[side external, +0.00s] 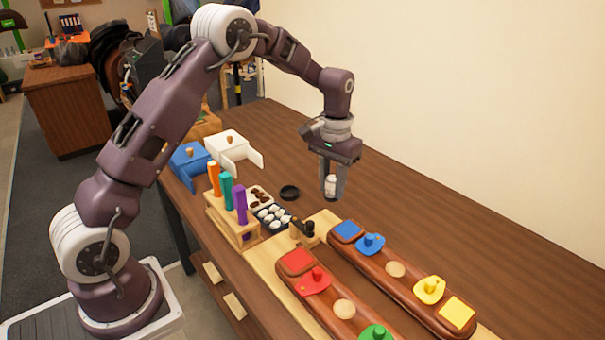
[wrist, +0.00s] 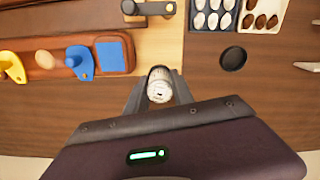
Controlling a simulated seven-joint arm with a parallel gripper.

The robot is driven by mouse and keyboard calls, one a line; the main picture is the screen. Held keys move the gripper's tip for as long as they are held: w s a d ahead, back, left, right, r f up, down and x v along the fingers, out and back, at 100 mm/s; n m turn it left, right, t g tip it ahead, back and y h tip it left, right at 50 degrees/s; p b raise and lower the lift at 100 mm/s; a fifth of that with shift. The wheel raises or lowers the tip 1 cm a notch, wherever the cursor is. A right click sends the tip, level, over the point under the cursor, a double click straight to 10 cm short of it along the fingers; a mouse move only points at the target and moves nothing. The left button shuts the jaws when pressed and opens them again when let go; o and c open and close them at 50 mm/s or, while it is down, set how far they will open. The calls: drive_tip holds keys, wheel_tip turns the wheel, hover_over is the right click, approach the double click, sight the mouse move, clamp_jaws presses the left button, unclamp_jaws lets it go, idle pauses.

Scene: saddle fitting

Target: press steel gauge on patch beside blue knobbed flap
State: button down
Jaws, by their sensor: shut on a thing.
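My gripper (side external: 332,176) is shut on the steel gauge (side external: 330,187), a small silvery cylinder held upright above the table. In the wrist view the gauge (wrist: 159,87) sits between the fingertips with its round end showing. The blue knobbed flap (side external: 370,243) is on the far brown padded bar, below and right of the gauge. A square blue patch (side external: 347,230) lies on one side of the flap and a round tan patch (side external: 395,269) on the other. The wrist view shows the flap (wrist: 80,62), blue patch (wrist: 112,57) and tan patch (wrist: 45,58) left of the gauge.
The near padded bar (side external: 342,318) carries red and green flaps. A yellow flap (side external: 429,290) and yellow square (side external: 457,312) sit farther along the far bar. A tool rack (side external: 232,215), egg-like pieces in a tray (side external: 272,217) and a black dish (side external: 289,192) stand left.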

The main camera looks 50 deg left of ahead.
drive_tip(key=s+d, duration=0.1)
drive_tip(key=d, duration=0.1)
drive_tip(key=d+r+m, duration=0.1)
drive_tip(key=d, duration=0.2)
drive_tip(key=s+d+m, duration=0.1)
drive_tip(key=d, duration=0.2)
drive_tip(key=shift+s+d+r, duration=0.25)
drive_tip(key=shift+s+r, duration=0.1)
drive_tip(key=shift+r, duration=0.05)
drive_tip(key=shift+f, duration=1.35)
